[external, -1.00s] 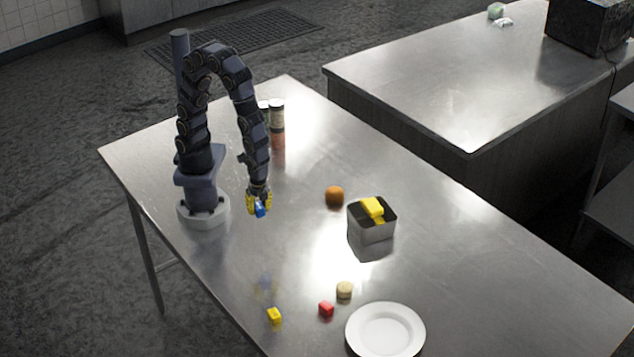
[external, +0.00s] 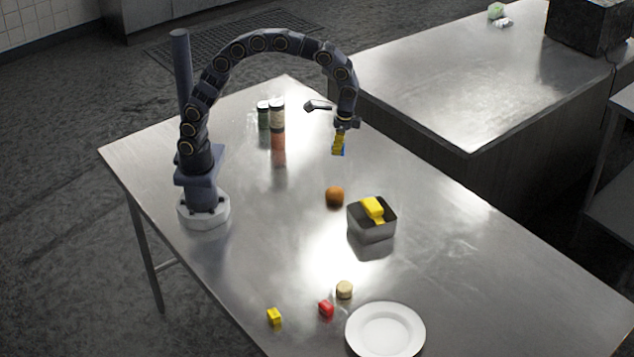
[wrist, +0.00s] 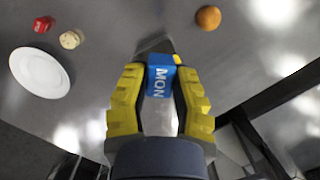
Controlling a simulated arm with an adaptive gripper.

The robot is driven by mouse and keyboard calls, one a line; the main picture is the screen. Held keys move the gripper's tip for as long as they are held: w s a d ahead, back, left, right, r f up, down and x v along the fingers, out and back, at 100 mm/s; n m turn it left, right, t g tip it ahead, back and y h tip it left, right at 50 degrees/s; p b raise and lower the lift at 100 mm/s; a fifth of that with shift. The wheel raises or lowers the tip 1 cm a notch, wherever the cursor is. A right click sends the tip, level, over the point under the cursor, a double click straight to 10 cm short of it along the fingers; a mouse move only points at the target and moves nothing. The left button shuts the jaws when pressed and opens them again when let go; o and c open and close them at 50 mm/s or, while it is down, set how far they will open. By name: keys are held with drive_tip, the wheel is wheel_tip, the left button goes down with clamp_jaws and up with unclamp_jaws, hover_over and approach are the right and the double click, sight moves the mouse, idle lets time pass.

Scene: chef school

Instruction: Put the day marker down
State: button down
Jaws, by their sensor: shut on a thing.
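The day marker is a blue block with white "MON" lettering (wrist: 160,78), seen between the yellow fingers in the wrist view. My gripper (external: 339,147) is shut on it, and only a little blue shows there in the external view. The gripper points down and is held up near the table's far long edge, above the orange in the picture. The wrist view shows the yellow fingers (wrist: 159,88) on either side of the block. The block's underside is hidden.
A metal tin (external: 371,228) holds yellow blocks (external: 373,207). An orange (external: 335,196) lies beside it. Two jars (external: 277,115) stand at the back. A yellow cube (external: 274,316), red cube (external: 326,309), tan piece (external: 344,290) and white plate (external: 385,334) are in front.

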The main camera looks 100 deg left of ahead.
drive_tip(key=shift+w+a+r+n, duration=0.2)
drive_tip(key=shift+a+r, duration=0.1)
drive_tip(key=shift+a, duration=0.15)
drive_tip(key=shift+w+a+r+n, duration=0.1)
drive_tip(key=shift+a+r+n, duration=0.15)
drive_tip(key=shift+a, duration=0.2)
drive_tip(key=s+a+f+n+h, duration=0.1)
drive_tip(key=s+f+n, duration=0.8)
drive_tip(key=s+f, duration=0.65)
hover_over(330, 220)
drive_tip(key=shift+t, duration=0.3)
drive_tip(key=f, duration=0.8)
drive_tip(key=shift+s+a+f, duration=0.15)
drive_tip(key=shift+s+a, duration=0.05)
drive_tip(key=shift+w+f, duration=0.25)
drive_tip(key=shift+f, duration=0.1)
drive_tip(key=shift+w+f, duration=0.1)
drive_tip(key=shift+f, duration=1.5)
